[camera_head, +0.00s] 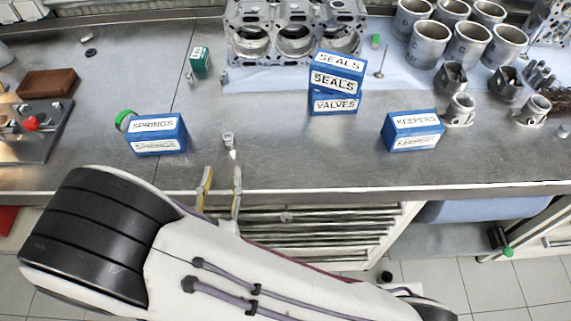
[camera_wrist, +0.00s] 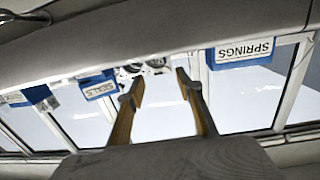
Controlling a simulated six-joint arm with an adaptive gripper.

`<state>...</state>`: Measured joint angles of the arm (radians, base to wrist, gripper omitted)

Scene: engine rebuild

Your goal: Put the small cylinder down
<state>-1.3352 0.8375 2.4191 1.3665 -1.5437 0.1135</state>
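A small silvery metal cylinder (camera_head: 228,139) stands on the grey metal bench near its front edge, between the springs box and the valves box. My gripper (camera_head: 221,170) is open, with its two tan fingers apart at the bench's front edge. The fingertips point toward the cylinder and lie a little short of it in the head view. In the wrist view my gripper (camera_wrist: 156,80) shows two spread fingers with nothing held between them. I cannot make out the small cylinder in the wrist view.
A blue springs box (camera_head: 156,135) stands left, stacked seals and valves boxes (camera_head: 335,82) centre right, and a keepers box (camera_head: 412,131) right. An engine block (camera_head: 290,35) is at the back. The bench around the cylinder is clear. The wrist view is upside down.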

